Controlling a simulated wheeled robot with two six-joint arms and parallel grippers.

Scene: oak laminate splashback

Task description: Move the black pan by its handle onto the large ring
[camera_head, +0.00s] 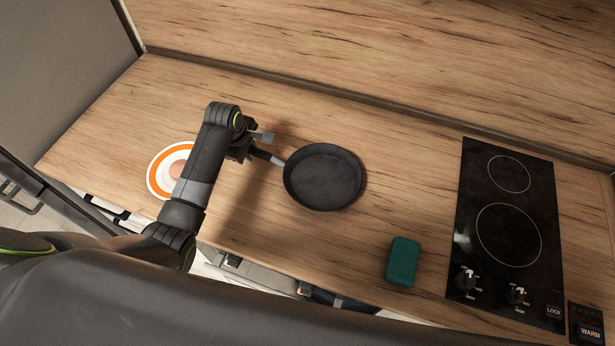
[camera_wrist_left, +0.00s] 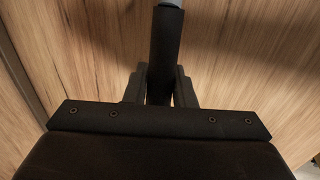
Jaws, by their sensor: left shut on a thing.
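The black pan (camera_head: 322,177) is on or just above the wooden counter near the middle of the head view, its handle pointing left. My left gripper (camera_head: 252,152) is shut on the handle. In the left wrist view the dark handle (camera_wrist_left: 165,50) runs up from between the fingers (camera_wrist_left: 158,88), with a grey part at its far end. The large ring (camera_head: 507,235) is the bigger circle on the black cooktop (camera_head: 468,215) at the right, and it is empty. My right gripper is not in view.
A teal box-like object (camera_head: 403,262) lies on the counter between the pan and the cooktop, near the front. An orange-and-white plate (camera_head: 159,184) is at the left, partly hidden by my arm. The smaller ring (camera_head: 509,174) is empty. A wooden splashback (camera_head: 400,60) rises behind.

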